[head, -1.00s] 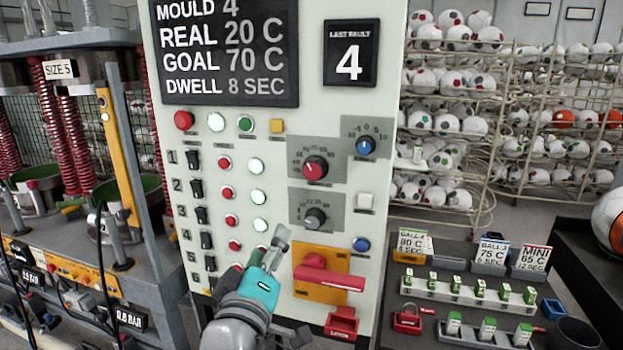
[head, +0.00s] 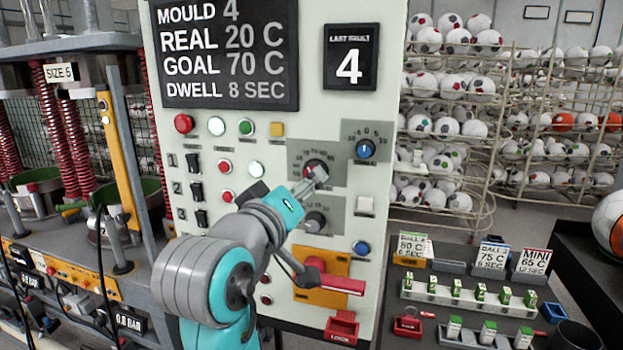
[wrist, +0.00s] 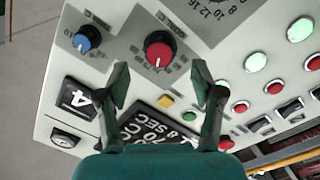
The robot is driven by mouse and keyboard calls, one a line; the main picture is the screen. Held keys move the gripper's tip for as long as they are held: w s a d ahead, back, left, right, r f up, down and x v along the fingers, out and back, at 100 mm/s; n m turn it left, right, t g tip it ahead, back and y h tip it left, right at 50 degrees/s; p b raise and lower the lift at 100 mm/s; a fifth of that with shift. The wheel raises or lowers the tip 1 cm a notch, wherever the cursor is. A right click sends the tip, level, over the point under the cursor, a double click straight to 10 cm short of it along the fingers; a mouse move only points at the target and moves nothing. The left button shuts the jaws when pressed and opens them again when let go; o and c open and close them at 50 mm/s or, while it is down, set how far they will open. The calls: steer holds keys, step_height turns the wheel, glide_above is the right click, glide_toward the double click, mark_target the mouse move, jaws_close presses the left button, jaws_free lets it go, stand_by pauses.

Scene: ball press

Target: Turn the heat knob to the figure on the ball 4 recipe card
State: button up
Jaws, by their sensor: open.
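The heat knob, a red dial (head: 310,167) with a number scale, sits on the grey-white control panel, partly covered by my gripper (head: 314,182) in the head view. In the wrist view the red knob (wrist: 158,50) shows whole, ahead of and between the fingertips of my gripper (wrist: 160,78). My fingers are open, empty and apart from the knob. The ball 4 recipe card (head: 411,246) stands on the right bench and reads 80 C, with a seconds line below. The display (head: 222,50) reads mould 4, real 20 C, goal 70 C, dwell 8 sec.
A blue knob (head: 365,148) is at the red knob's upper right, and a dark knob (head: 315,222) is below it. A red handle (head: 338,284) on a yellow plate juts out lower down. Lit buttons (head: 217,123) and switches fill the panel's left.

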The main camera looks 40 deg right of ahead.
steer(key=shift+x, duration=2.6)
steer(key=c, duration=1.1)
